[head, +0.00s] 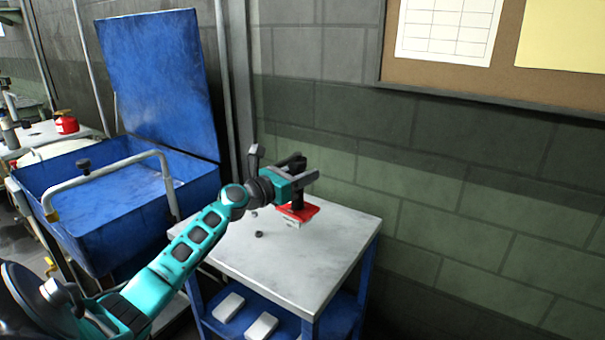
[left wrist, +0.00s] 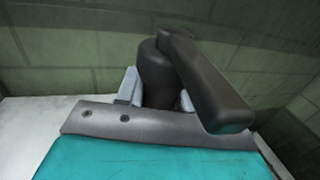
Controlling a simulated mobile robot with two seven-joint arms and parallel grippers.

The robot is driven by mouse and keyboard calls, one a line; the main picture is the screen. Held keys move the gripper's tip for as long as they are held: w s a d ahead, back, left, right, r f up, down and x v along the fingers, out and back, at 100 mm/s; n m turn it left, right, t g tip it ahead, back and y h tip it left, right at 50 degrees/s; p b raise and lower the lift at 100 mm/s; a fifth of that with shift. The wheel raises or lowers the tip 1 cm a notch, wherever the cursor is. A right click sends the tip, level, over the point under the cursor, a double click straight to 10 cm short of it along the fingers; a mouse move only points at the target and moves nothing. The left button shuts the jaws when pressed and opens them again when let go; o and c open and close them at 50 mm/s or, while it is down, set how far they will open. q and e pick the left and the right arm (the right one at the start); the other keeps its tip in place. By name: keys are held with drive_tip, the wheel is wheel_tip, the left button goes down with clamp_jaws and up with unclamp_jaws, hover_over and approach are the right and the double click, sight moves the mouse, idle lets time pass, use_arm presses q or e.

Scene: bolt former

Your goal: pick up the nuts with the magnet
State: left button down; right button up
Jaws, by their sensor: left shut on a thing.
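My left gripper (head: 300,182) is shut on the magnet's black handle, above the far part of a small grey-topped table. The magnet (head: 301,211) has a red plate with a pale underside below the handle. In the left wrist view the dark handle (left wrist: 158,75) stands between the fingers, with a lever-like arm across it. A dark nut (head: 259,234) lies on the tabletop in front and left of the magnet. Another small nut (head: 254,213) shows nearer the gripper. Whether nuts cling under the magnet cannot be told. My right gripper is not in view.
The table (head: 290,270) has a blue frame and a lower shelf with pale blocks (head: 262,326). A blue tub (head: 100,215) with a raised lid stands at its left. A block wall (head: 450,200) rises behind and right. Most of the front tabletop is clear.

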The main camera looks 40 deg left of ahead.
sight(303, 157)
use_arm(q)
drive_tip(key=shift+r+p, duration=0.6)
drive_tip(key=shift+r, duration=0.35)
drive_tip(key=shift+r+p, duration=0.6)
drive_tip(key=shift+r, duration=0.5)
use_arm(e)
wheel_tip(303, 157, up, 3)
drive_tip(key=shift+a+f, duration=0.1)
